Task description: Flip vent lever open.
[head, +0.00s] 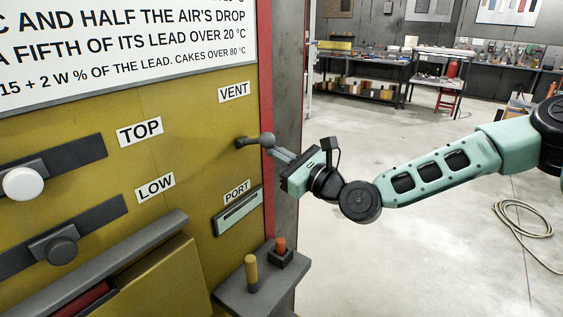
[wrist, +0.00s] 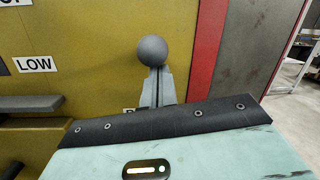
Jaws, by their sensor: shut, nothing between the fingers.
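The vent lever (head: 250,141) is a dark grey arm under the VENT label (head: 233,92), on the yellow oven front. It points to the right and out from the panel, with a round grey ball (head: 267,139) at its end. My gripper (head: 273,150) is at the ball, coming from the lower right, with its fingers shut and empty. In the wrist view the ball (wrist: 152,50) stands just beyond my fingertips (wrist: 155,72) and hides the rest of the lever. I cannot tell whether they touch.
The TOP slider knob (head: 23,183) and LOW slider knob (head: 61,250) are at left. Below the lever are the PORT slot (head: 238,211) and a shelf with a yellow peg (head: 251,273) and an orange peg (head: 280,245). Open floor lies at right, with a coiled hose (head: 523,215).

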